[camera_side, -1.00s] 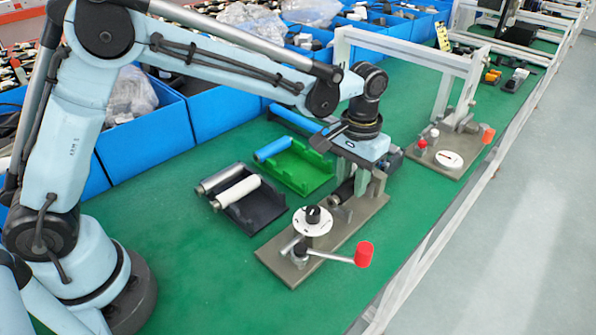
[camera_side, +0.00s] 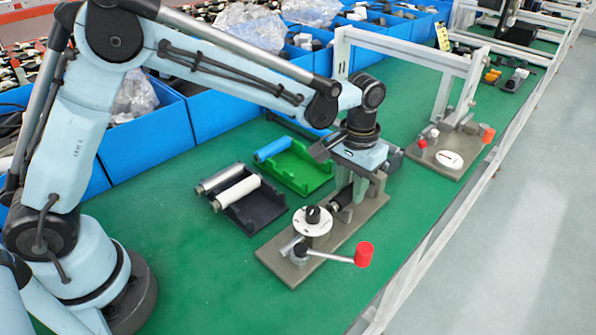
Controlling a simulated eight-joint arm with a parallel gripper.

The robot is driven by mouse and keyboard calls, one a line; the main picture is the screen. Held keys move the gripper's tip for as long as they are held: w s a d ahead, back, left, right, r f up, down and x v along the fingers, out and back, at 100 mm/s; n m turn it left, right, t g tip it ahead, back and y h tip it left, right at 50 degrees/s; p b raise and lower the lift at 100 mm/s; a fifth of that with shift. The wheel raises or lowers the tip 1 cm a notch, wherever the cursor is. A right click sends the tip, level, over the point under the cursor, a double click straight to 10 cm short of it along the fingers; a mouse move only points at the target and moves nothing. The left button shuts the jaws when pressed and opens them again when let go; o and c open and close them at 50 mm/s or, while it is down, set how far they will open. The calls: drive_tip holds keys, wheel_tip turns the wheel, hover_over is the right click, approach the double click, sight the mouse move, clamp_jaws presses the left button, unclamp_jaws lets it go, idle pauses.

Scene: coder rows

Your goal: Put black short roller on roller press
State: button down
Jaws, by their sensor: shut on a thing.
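The roller press (camera_side: 340,235) is a grey-brown base with a white dial, a black knob and a red-tipped lever. It stands at the middle right of the green table. My gripper (camera_side: 350,194) points down over the far part of the press. It is shut on the black short roller (camera_side: 342,201), which shows only in part, low over the press between its upright parts. My gripper and the press hide the rest of the roller. I cannot tell whether the roller rests in its seat.
A black tray (camera_side: 256,214) with a silver and a white roller lies left of the press. A green tray (camera_side: 306,170) with a blue roller lies behind. Blue bins (camera_side: 150,140) line the back. A second press (camera_side: 440,157) stands to the right.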

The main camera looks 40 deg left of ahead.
drive_tip(key=shift+f, duration=0.1)
idle(0.3)
drive_tip(key=shift+f, duration=0.3)
drive_tip(key=shift+f, duration=0.15)
idle(0.4)
drive_tip(key=c, duration=0.8)
unclamp_jaws()
drive_tip(key=shift+o, duration=0.2)
wheel_tip(320, 180, up, 12)
drive_tip(key=shift+w, duration=0.15)
drive_tip(key=shift+a, duration=0.1)
